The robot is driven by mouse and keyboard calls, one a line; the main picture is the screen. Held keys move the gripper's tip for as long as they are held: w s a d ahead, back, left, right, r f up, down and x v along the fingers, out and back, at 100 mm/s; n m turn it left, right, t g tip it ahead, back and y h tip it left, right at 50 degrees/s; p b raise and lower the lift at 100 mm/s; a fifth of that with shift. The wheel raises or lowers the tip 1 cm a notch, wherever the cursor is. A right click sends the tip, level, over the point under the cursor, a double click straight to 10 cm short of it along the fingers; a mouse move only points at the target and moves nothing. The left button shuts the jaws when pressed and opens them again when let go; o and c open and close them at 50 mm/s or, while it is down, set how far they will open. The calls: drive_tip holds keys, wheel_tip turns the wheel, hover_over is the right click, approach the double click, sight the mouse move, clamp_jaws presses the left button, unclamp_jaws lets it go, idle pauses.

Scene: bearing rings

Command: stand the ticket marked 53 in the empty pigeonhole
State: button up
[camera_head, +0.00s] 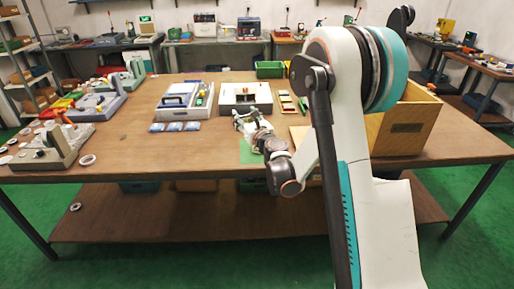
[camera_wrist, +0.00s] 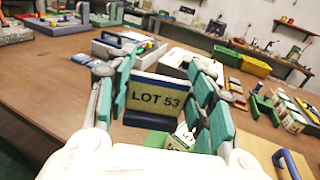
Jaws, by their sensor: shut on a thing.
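My gripper (camera_head: 252,122) is over the table's middle, above a green mat (camera_head: 251,153). In the wrist view my gripper (camera_wrist: 165,62) is shut on the ticket marked LOT 53 (camera_wrist: 154,99), a yellowish plate with a dark lower edge. The plate is upright between the teal finger pads, its lettering facing the camera. Its lower edge appears above the green mat. A second, paler ticket marked LOT (camera_wrist: 183,137) shows below and right of it, its number partly hidden. I cannot make out an empty pigeonhole in either view.
A wooden box (camera_head: 405,128) stands to the right, partly behind my arm. A green bin (camera_head: 269,69) is at the back. Several grey fixtures and rings fill the left end. The front table middle is clear.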

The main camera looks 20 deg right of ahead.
drive_tip(key=w+d+f, duration=0.1)
drive_tip(key=w+d, duration=0.2)
drive_tip(key=d, duration=0.3)
drive_tip(key=w+d+f, duration=0.1)
drive_tip(key=w+d, duration=0.2)
drive_tip(key=d, duration=0.3)
drive_tip(key=shift+y, duration=0.3)
drive_tip(key=shift+s+d+f+b, duration=0.15)
drive_tip(key=shift+f+b, duration=1.4)
drive_tip(key=shift+f, duration=3.35)
drive_tip(key=shift+w+d+f+b, duration=0.1)
drive_tip(key=shift+f+b, duration=1.4)
drive_tip(key=shift+f, duration=3.35)
drive_tip(key=shift+s, duration=0.1)
drive_tip(key=shift+f, duration=0.2)
drive_tip(key=o, duration=1)
drive_tip(key=shift+o, duration=0.5)
drive_tip(key=shift+r, duration=0.1)
drive_tip(key=shift+r, duration=0.15)
